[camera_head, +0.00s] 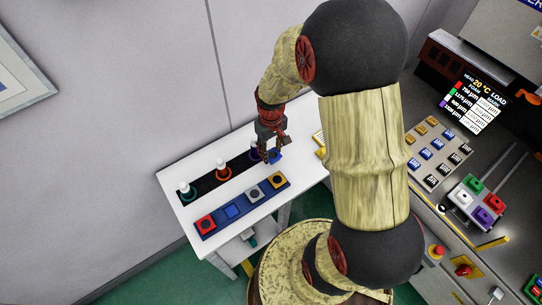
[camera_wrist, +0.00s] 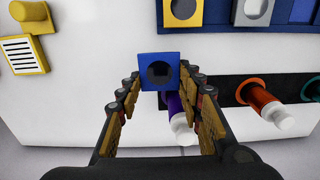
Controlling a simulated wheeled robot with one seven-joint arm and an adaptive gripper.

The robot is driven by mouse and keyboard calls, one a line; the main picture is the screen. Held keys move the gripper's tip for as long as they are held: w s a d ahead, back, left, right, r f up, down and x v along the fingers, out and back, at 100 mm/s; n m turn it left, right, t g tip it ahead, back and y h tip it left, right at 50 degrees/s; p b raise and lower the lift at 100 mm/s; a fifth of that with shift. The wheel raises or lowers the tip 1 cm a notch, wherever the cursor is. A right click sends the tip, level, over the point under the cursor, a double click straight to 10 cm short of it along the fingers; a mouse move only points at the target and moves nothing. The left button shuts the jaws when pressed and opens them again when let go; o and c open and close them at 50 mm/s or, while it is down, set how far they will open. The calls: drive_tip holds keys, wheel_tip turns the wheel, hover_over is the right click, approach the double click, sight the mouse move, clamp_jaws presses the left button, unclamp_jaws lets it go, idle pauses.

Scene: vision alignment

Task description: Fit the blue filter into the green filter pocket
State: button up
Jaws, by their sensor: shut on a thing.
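My gripper (camera_head: 272,149) is shut on the blue filter, a square blue plate with a dark round centre. The filter shows at the fingertips in the wrist view (camera_wrist: 146,60), and in the head view (camera_head: 276,156). It is held above the white table, near a purple peg with a white cap (camera_wrist: 180,122). A green square piece (camera_head: 471,183) sits on the console at the right, in a white holder with red, white and purple pieces. I cannot tell from here how open its pocket is. My gripper is well left of it.
A blue tray (camera_head: 218,228) holds red, grey and yellow filters, with one bare blue place. Teal and orange pegs (camera_head: 223,172) stand on a black strip. A yellow stand with a paper (camera_wrist: 22,54) is nearby. Button panel (camera_head: 438,152) and screen occupy the console; my arm hides part of it.

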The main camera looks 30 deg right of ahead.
drive_tip(key=shift+w+d+f+b, duration=0.1)
drive_tip(key=shift+f+b, duration=0.55)
drive_tip(key=shift+f, duration=1.05)
drive_tip(key=shift+f, duration=0.15)
drive_tip(key=o, duration=0.9)
drive_tip(key=shift+o, duration=0.3)
wheel_tip(320, 180, up, 12)
drive_tip(key=p, duration=0.3)
drive_tip(key=shift+p, duration=0.4)
wheel_tip(320, 180, up, 7)
drive_tip(key=t, duration=0.1)
hover_over(271, 152)
drive_tip(key=a, duration=0.3)
drive_tip(key=s+a+r+t, duration=0.2)
drive_tip(key=s+a+r, duration=0.2)
drive_tip(key=s+r, duration=0.3)
drive_tip(key=s+a+r+t, duration=0.2)
drive_tip(key=s+a+r, duration=0.2)
drive_tip(key=s+r, duration=0.2)
wheel_tip(271, 152, up, 2)
drive_tip(key=shift+s+r+t, duration=0.25)
drive_tip(key=shift+s+t, duration=0.05)
drive_tip(key=shift+s, duration=0.1)
